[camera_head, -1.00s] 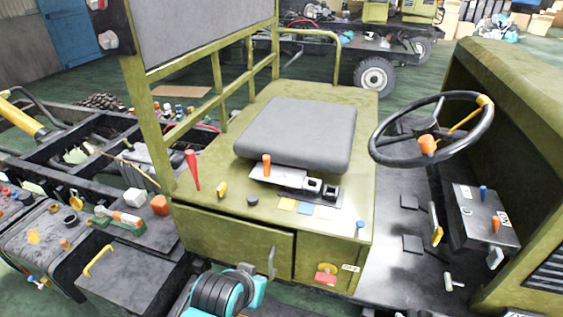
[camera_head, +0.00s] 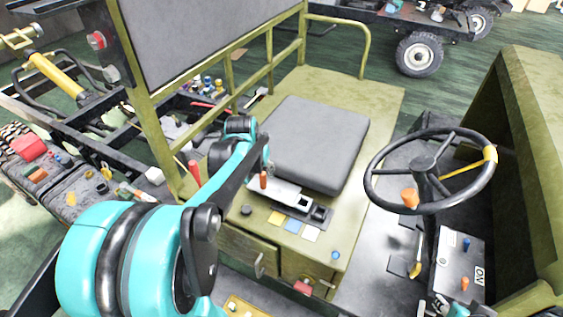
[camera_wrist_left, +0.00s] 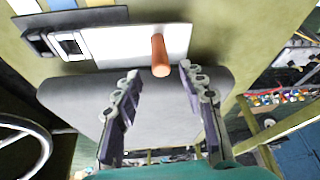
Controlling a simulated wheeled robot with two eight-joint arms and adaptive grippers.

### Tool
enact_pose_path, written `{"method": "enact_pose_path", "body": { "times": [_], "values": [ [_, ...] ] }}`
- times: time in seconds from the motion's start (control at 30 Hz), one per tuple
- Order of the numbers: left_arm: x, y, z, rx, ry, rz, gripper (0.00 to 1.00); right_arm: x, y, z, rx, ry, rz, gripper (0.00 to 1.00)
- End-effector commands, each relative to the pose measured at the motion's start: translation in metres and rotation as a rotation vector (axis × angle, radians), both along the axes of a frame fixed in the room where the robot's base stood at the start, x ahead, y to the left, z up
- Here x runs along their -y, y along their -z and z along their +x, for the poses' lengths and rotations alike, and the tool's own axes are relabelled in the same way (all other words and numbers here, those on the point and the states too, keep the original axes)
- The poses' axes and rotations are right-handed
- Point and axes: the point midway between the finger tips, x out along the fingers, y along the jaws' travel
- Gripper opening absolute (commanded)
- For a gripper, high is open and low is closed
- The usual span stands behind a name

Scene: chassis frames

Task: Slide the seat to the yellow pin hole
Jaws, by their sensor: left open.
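The dark grey seat (camera_head: 318,145) rests on the olive seat box; its edge also shows in the left wrist view (camera_wrist_left: 165,108). A silver plate (camera_head: 288,192) with an orange pin handle (camera_head: 264,181) extends from the seat's front over a dark slotted rail (camera_head: 321,213). Yellow (camera_head: 276,217), blue (camera_head: 293,225) and white (camera_head: 311,234) squares mark the box beside the rail. My left gripper (camera_wrist_left: 159,86) is open above the seat's front edge. The orange handle (camera_wrist_left: 160,55) appears just beyond and between its fingertips, not gripped. My right gripper is not visible.
A steering wheel (camera_head: 431,172) with an orange knob stands right of the seat. A red cone (camera_head: 194,172) stands at the box's left. A control box (camera_head: 459,262) stands at lower right.

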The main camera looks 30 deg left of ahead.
Motion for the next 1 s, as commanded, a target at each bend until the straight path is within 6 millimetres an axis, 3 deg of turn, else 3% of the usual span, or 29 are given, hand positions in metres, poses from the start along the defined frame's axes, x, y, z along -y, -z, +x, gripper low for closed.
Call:
{"method": "enact_pose_path", "body": {
  "times": [0.5,0.87,0.9,1.0],
  "values": [
    [-0.01,0.065,0.026,-0.001,-0.002,-0.001,0.41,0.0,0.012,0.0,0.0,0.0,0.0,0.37],
    [-0.011,0.072,0.029,-0.001,-0.002,-0.001,0.41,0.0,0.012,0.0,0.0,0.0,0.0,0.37],
    [-0.011,0.072,0.029,-0.001,-0.002,-0.001,0.38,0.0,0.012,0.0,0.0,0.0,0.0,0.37],
    [-0.011,0.072,0.029,-0.001,-0.002,-0.001,0.12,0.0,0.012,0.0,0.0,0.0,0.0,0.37]
  ]
}}
